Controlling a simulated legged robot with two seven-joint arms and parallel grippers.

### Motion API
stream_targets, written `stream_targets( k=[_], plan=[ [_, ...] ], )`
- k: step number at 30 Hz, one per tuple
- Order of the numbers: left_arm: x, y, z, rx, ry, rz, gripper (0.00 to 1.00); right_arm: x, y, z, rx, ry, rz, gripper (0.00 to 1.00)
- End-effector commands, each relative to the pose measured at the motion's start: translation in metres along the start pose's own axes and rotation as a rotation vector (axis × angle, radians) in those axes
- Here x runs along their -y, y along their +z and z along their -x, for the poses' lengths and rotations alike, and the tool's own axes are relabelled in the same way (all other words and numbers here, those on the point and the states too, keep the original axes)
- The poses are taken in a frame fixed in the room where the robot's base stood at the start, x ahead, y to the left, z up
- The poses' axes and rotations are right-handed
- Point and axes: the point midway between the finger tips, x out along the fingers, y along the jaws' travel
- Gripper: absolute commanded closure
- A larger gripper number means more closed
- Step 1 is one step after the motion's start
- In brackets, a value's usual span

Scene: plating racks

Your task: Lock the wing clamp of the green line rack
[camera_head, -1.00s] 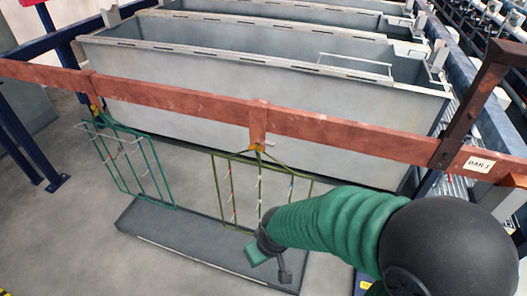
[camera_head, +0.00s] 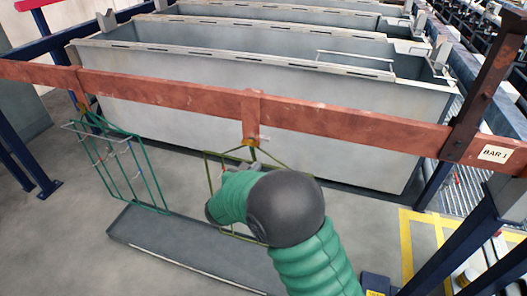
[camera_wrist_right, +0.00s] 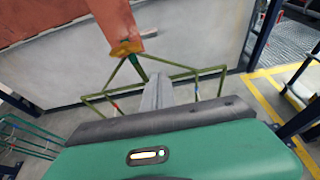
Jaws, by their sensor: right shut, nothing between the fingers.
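A teal-green wire rack (camera_head: 152,178) hangs from the red bar (camera_head: 160,92) at the left; a corner of it also shows in the right wrist view (camera_wrist_right: 28,131). An olive-green wire rack (camera_head: 207,166) hangs from the bar's middle hanger, largely hidden by my right arm. Its yellow clamp (camera_head: 249,143) sits at the hanger's lower end; in the right wrist view the clamp (camera_wrist_right: 126,47) has a small green piece by it. My right gripper (camera_wrist_right: 159,82) is shut and empty, just below and right of this clamp. My left gripper is not in view.
Long grey tanks (camera_head: 250,100) stand behind the bar. A shallow grey tray (camera_head: 150,247) lies on the floor under the racks. A dark red post (camera_head: 485,80) and the "BAR 1" label (camera_head: 495,153) are at the right.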

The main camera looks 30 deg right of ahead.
Motion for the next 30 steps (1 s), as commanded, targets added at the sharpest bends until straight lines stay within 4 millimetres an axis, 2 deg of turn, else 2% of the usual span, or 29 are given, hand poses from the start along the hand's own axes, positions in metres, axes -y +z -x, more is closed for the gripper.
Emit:
stream_targets(
  k=[5, 10, 22, 24, 30],
  plan=[
    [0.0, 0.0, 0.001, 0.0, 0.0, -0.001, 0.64, -0.002, 0.0, 0.002, 0.001, 0.002, 0.004, 1.0],
    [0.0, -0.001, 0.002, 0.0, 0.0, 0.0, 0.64, -0.004, 0.0, -0.013, 0.001, 0.002, 0.008, 1.0],
    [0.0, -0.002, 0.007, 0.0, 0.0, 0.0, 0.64, -0.002, 0.0, -0.1, 0.0, 0.002, 0.008, 1.0],
    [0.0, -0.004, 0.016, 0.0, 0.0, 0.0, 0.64, -0.003, 0.019, -0.092, 0.002, 0.005, 0.004, 1.0],
    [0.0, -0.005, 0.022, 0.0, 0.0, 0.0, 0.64, -0.004, 0.037, -0.084, 0.001, 0.005, 0.008, 1.0]
  ],
)
